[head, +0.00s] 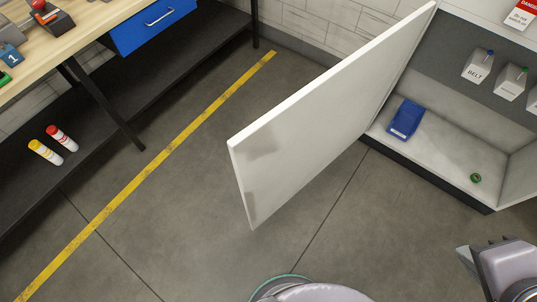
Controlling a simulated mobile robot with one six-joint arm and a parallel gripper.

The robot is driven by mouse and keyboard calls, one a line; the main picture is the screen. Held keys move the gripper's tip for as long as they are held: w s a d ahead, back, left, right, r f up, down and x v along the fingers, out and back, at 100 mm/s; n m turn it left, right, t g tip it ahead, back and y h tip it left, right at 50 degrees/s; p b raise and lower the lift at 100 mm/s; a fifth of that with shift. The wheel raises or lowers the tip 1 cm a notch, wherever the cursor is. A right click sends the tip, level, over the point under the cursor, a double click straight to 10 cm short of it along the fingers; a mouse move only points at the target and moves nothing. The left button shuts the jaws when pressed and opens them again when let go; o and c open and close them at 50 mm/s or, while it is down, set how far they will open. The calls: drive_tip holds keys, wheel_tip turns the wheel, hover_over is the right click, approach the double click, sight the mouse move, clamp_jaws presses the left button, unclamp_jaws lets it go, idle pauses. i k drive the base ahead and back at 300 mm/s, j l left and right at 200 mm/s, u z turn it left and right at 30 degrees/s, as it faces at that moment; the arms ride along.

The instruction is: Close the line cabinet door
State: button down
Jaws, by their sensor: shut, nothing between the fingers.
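The line cabinet door (315,120) is a white panel standing wide open. It juts out from the cabinet's left side over the floor, towards me, with its free edge at the lower left. Grey smudges mark its face near that edge. The open line cabinet (450,155) is at the right, with a pale floor and grey inner back. My gripper's fingers do not show. Pale parts of my own body show at the bottom middle and bottom right, apart from the door in the picture.
In the cabinet are a blue bin (405,119), a green ring (475,178) and grey switch boxes, one labelled BELT (478,66). A workbench (90,36) with a blue drawer (150,24) stands left. Two cylinders (53,145) lie on its lower shelf. A yellow line (150,175) crosses clear floor.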

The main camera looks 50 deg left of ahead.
sight(274, 157)
drive_tip(key=k+j, duration=0.15)
drive_tip(key=j, duration=0.25)
drive_tip(key=k+j, duration=0.15)
drive_tip(key=j, duration=0.3)
drive_tip(key=k+j, duration=0.15)
drive_tip(key=j, duration=0.25)
drive_tip(key=k+j, duration=0.1)
drive_tip(key=j, duration=0.3)
drive_tip(key=k+j, duration=0.15)
drive_tip(key=j, duration=0.25)
drive_tip(key=k+j, duration=0.15)
drive_tip(key=j, duration=0.3)
drive_tip(key=k+z, duration=0.55)
